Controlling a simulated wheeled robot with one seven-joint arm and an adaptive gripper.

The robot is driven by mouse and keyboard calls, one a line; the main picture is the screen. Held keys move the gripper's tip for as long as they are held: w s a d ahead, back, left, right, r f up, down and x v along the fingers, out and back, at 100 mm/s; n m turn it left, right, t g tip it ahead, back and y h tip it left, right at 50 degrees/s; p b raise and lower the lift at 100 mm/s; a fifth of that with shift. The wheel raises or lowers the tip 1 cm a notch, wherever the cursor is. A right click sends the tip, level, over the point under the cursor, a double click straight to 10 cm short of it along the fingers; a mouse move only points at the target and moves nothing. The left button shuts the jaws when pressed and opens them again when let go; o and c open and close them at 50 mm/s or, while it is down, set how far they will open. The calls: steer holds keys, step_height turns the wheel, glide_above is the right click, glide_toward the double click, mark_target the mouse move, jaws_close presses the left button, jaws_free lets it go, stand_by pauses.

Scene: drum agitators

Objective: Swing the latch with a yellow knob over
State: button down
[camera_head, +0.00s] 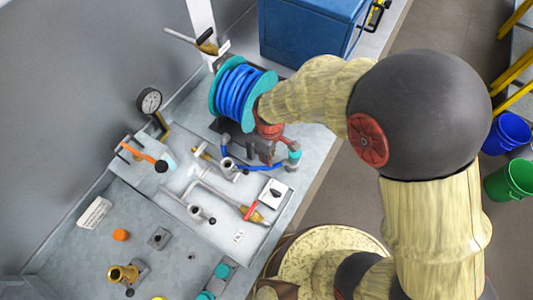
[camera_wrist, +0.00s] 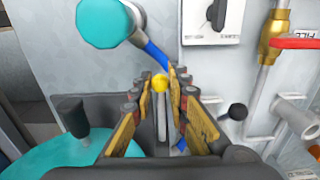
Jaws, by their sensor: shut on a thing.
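The latch's yellow knob (camera_wrist: 160,83) shows in the wrist view between the fingers of my gripper (camera_wrist: 157,88). A narrow grey bar (camera_wrist: 162,118) runs from the knob down toward the palm. The fingers close in from both sides, and my gripper is shut on the latch near its knob. In the head view my gripper (camera_head: 266,148) points down beside the blue hose reel (camera_head: 238,92). The latch's knob is hidden there behind my gripper and arm.
A teal cap (camera_wrist: 104,20) with a blue hose is close beyond the fingers, and a black knob (camera_wrist: 238,111) is at their right. A red-handled valve (camera_head: 250,210) and a switch plate (camera_head: 273,194) stand nearby on the bench. A blue box (camera_head: 310,32) is behind.

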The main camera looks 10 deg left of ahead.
steer(key=shift+r, duration=0.1)
steer(key=shift+s+d+r+p, duration=0.1)
steer(key=shift+d+r+p, duration=0.05)
steer(key=shift+r+p, duration=0.45)
steer(key=shift+s+d+r+p, duration=0.15)
steer(key=shift+r+p, duration=0.3)
steer(key=shift+r, duration=0.25)
steer(key=shift+w, duration=0.1)
steer(key=shift+w+a+r+p, duration=0.1)
steer(key=shift+r+p, duration=0.65)
steer(key=shift+r, duration=0.25)
steer(key=shift+a+r+p, duration=0.1)
steer(key=shift+r+p, duration=0.35)
steer(key=shift+r, duration=0.35)
